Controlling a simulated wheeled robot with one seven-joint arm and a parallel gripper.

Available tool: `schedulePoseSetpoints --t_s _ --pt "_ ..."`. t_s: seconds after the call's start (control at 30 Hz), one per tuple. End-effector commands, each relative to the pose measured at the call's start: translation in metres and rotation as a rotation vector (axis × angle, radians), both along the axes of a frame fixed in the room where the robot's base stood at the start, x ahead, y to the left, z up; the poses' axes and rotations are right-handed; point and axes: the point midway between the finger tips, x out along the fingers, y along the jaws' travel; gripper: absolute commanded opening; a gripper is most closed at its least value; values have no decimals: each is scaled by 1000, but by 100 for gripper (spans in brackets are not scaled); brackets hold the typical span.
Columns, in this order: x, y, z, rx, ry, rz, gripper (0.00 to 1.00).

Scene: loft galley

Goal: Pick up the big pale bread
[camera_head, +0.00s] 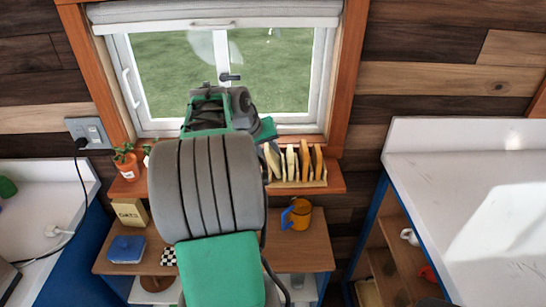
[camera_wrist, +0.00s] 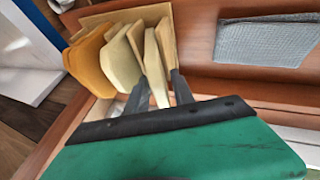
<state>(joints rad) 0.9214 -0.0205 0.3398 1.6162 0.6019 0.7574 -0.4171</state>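Several upright bread slices stand in a wooden rack (camera_head: 300,184) on the window sill. They range from pale cream to orange-tan. A broad pale slice (camera_wrist: 121,66) shows in the wrist view beside the orange-tan slices (camera_wrist: 88,58). A thinner-looking pale slice (camera_wrist: 156,72), seen nearly edge-on, stands between the fingers of my gripper (camera_wrist: 160,93). I cannot tell for sure which pale slice is the biggest. My fingers are apart, one on each side of that slice, and do not look closed on it. In the head view my arm hides the gripper and part of the rack.
Potted plants (camera_head: 127,163) stand on the sill at left. A grey cloth (camera_wrist: 265,42) lies near the rack. Below are an orange mug (camera_head: 298,214), a box (camera_head: 130,212) and a blue container (camera_head: 126,249). The window (camera_head: 270,75) is behind; a white counter (camera_head: 470,200) is at right.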

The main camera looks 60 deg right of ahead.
Motion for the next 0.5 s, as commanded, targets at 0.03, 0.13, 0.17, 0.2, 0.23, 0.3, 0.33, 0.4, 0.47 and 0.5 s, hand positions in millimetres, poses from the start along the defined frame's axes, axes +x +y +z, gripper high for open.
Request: schedulePoseSetpoints --t_s 0.03,0.13,0.17,0.2,0.23,0.3,0.33,0.4,0.47,0.5 --pt "0 0 0 0 0 0 24" --pt "0 0 0 0 0 0 16" --pt "0 0 0 0 0 0 14" --pt "0 0 0 0 0 0 11" --pt "0 0 0 0 0 0 8" --pt "0 0 0 0 0 0 2" --pt "0 0 0 0 0 0 0" --pt "0 0 0 0 0 0 0" --pt "0 0 0 0 0 0 0" --pt "0 0 0 0 0 0 0"
